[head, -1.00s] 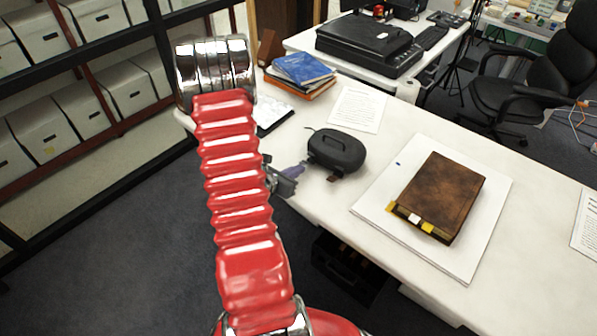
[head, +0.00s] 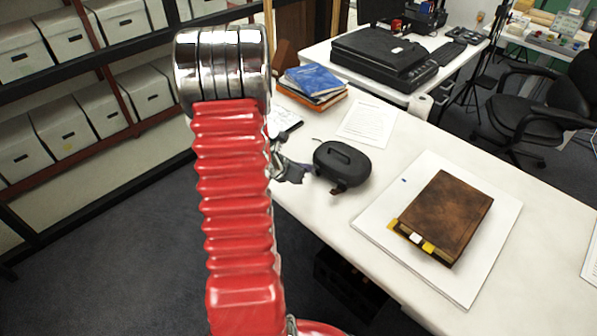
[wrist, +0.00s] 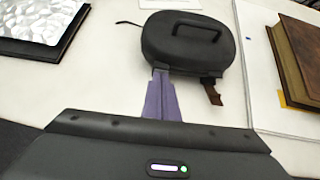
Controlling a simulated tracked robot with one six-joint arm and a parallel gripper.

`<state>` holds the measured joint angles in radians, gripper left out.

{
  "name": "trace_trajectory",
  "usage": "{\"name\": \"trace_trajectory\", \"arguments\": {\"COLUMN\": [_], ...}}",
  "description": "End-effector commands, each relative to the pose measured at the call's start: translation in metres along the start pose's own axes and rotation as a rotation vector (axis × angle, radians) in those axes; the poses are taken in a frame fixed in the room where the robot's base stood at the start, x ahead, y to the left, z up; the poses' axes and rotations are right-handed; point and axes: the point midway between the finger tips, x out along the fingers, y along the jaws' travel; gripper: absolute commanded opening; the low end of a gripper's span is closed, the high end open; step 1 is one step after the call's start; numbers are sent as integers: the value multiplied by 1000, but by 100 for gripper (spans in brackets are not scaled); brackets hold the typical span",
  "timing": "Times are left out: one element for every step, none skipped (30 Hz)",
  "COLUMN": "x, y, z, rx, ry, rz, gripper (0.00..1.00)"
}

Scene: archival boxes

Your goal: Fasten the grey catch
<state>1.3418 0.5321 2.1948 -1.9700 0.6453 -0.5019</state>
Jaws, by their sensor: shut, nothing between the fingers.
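A black rounded case (head: 341,160) with a top handle lies on the white table near its front edge; it is also in the wrist view (wrist: 190,48). A short brown tab (wrist: 213,95) hangs from its front side. My gripper (wrist: 160,76) has its purple-grey fingers shut with nothing between them. Its tips are at the case's front lower edge, left of the brown tab; I cannot tell whether they touch. I cannot make out a separate grey catch; the fingers may hide it. In the head view my gripper (head: 308,172) is just left of the case.
A brown book (head: 445,215) lies on a white board (head: 375,215) to the right of the case. Paper sheets (head: 367,122) and a stack of blue and orange books (head: 312,82) lie behind. A dark framed silvery panel (wrist: 40,20) is at left in the wrist view.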

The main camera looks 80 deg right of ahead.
Motion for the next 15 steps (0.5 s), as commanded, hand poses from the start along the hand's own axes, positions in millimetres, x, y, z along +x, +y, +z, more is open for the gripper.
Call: {"name": "trace_trajectory", "arguments": {"x": [2,3,4,4,4,4,4,4,4,4,4,4,3,3,2], "y": [-1,-2,-2,-2,-2,-2,-2,-2,-2,-2,-2,-2,-2,-2,-2], "z": [5,7,11,11,11,10,10,10,10,10,11,11,12,12,13], "rx": [2,3,4,3,2,2,2,2,2,2,2,3,3,2,2], "ry": [-1,-1,-1,-1,0,0,0,0,0,0,-1,-1,-1,-1,-1], "rz": [-2,-3,-3,-3,-2,-3,-3,-3,-3,-3,-3,-3,-3,-3,-3], "gripper": [0,0,0,0,0,0,0,0,0,0,0,0,0,0,0]}}
